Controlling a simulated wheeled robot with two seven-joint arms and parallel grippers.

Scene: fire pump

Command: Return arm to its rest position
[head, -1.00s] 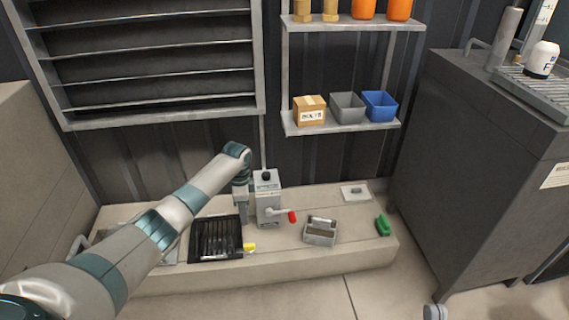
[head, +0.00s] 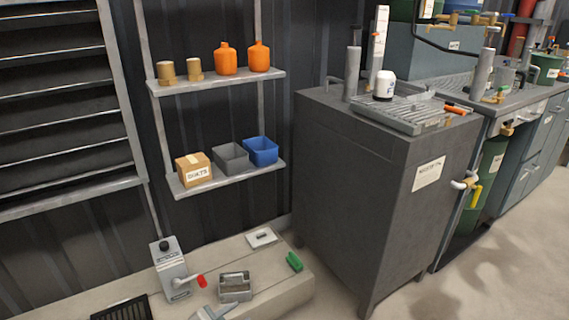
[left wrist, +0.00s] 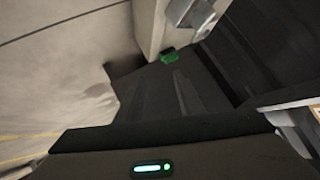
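In the head view my left arm is mostly out of frame. A small pale grey piece (head: 213,312) shows at the bottom edge, and I cannot tell whether it is part of my gripper. The left wrist view shows a dark body with a lit green indicator along the bottom, likely mine. No fingertips are clear there, so I cannot tell if my left gripper is open or shut. My right arm and gripper are in neither view. The grey box with the red-handled crank (head: 172,270) stands on the low ledge (head: 274,298).
On the ledge are a grey metal caddy (head: 235,287), a green block (head: 294,262), also in the left wrist view (left wrist: 168,56), and a black grate (head: 122,309). A dark cabinet (head: 340,190) stands right of the ledge. Shelves (head: 232,174) hang above. Open floor lies at lower right.

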